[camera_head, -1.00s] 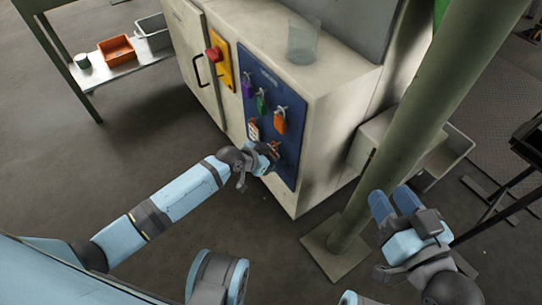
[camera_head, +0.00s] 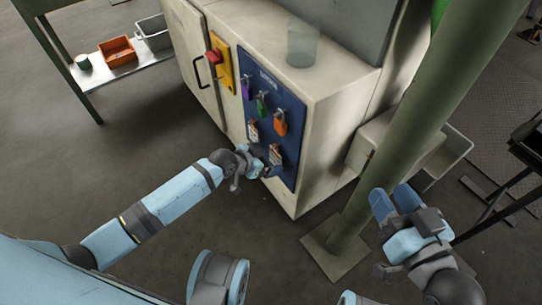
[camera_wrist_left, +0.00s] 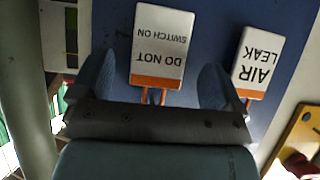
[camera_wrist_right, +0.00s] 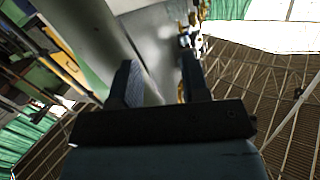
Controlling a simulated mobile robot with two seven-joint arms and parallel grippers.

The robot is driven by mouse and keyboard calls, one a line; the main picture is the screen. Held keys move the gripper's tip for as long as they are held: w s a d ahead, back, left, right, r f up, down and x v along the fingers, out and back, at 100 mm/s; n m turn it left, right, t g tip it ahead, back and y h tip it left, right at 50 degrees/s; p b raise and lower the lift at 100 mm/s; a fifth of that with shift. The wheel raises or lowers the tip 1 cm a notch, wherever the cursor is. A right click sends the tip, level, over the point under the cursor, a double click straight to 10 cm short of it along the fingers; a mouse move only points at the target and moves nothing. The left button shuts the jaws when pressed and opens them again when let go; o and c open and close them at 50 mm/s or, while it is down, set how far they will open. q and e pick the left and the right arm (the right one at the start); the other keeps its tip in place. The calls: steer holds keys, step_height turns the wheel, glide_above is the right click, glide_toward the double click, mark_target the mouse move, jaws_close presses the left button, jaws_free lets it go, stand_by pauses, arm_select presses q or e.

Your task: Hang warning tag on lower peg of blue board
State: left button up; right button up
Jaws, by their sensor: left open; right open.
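The blue board (camera_head: 290,168) is on the cabinet side. A white and orange tag (camera_head: 275,155) hangs low on it; its peg is not clearly visible. In the left wrist view this tag (camera_wrist_left: 158,48) reads "DO NOT SWITCH ON", upside down. A second tag (camera_head: 253,131), up and left, reads "AIR LEAK" in the left wrist view (camera_wrist_left: 259,60). My left gripper (camera_head: 268,171) is open just below the lower tag, its fingers on either side of the tag's orange end in the wrist view, with gaps. My right gripper (camera_head: 394,205) is open and empty beside the green post.
Purple (camera_head: 246,88), green (camera_head: 262,104) and orange (camera_head: 280,124) padlocks hang higher on the board. A red knob on a yellow plate (camera_head: 221,68) is to their left. A glass (camera_head: 302,45) stands on the cabinet. The green post (camera_head: 386,135) stands at right.

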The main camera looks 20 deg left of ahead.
arm_select(q)
steer(key=p+v, duration=0.4)
steer(key=v, duration=0.7)
steer(key=shift+s+r, duration=0.2)
arm_select(e)
step_height(320, 180, up, 6)
steer(key=m+t, duration=0.1)
steer(key=t, duration=0.1)
steer(key=shift+s+t, duration=0.25)
steer(key=shift+t, duration=0.05)
arm_select(q)
steer(key=shift+s+a, duration=0.1)
steer(key=shift+a, duration=0.05)
arm_select(e)
steer(key=shift+s, duration=0.1)
